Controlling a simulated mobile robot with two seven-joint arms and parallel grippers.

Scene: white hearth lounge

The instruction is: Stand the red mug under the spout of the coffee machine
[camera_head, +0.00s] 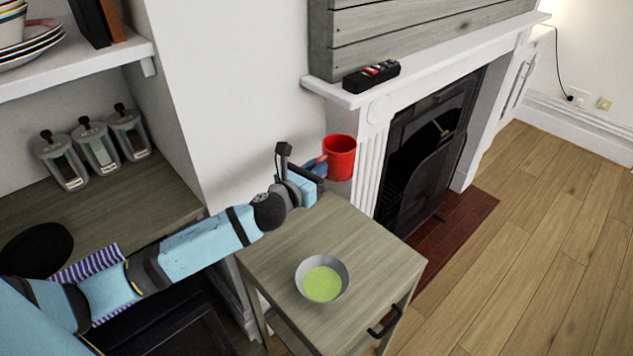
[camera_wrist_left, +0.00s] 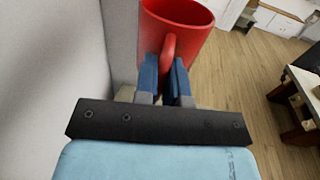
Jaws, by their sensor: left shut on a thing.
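The red mug (camera_head: 340,157) is held upright in the air by my left gripper (camera_head: 318,166), above the far end of a small wooden cabinet and beside the white wall. In the left wrist view the mug (camera_wrist_left: 178,28) is close ahead. The blue fingers of my left gripper (camera_wrist_left: 166,82) are shut on its handle, one on each side. I see no coffee machine or spout in either view. My right gripper is not in view.
A grey bowl with green contents (camera_head: 322,280) stands on the wooden cabinet (camera_head: 290,245). The white mantel (camera_head: 430,55) and fireplace are close behind the mug. Several jars (camera_head: 97,145) stand on the counter at left. Open floor (camera_head: 555,210) lies to the right.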

